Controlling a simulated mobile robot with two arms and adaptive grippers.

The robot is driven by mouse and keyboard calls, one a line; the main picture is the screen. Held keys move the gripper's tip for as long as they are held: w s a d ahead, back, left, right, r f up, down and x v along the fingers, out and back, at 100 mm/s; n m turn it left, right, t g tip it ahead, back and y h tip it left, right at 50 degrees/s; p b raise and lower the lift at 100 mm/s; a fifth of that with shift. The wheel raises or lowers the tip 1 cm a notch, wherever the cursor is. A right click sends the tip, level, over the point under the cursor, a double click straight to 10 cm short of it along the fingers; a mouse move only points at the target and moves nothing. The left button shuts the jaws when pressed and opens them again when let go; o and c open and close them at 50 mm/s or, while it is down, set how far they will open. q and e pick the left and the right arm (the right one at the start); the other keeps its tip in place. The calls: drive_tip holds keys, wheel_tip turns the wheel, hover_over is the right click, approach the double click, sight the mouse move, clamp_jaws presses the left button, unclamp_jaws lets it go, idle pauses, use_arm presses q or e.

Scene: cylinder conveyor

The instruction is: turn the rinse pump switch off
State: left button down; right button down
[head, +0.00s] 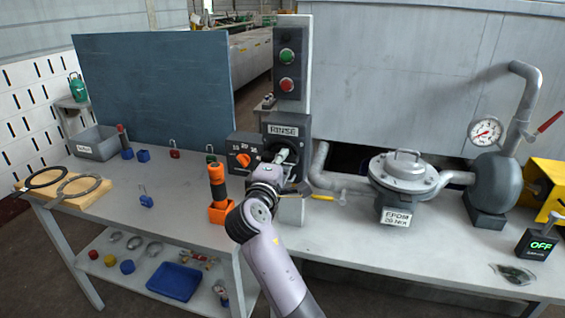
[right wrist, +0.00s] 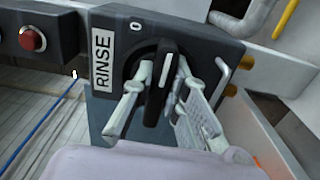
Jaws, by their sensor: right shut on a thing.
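The rinse pump switch is a dark box with a white RINSE label (head: 283,131), standing at the back middle of the bench in the head view. In the right wrist view its black knob (right wrist: 159,95) with a white line has its lined end toward the top of the picture. A 0 mark (right wrist: 136,26) is just up and left of that end. My right gripper (right wrist: 160,82) is shut on the knob, one finger on each side. In the head view the right gripper (head: 284,158) and arm cover most of the knob. My left gripper is not in view.
A panel with green (head: 286,55) and red (head: 287,85) buttons stands above the switch. An orange dial (head: 243,158) is to its left. An orange-handled tool (head: 217,182) stands in a holder close left of my arm. A yellow lever (head: 322,197) and pipework are close right.

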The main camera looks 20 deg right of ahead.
drive_tip(key=shift+f, duration=0.1)
drive_tip(key=c, duration=1.6)
unclamp_jaws()
drive_tip(key=shift+r, duration=0.2)
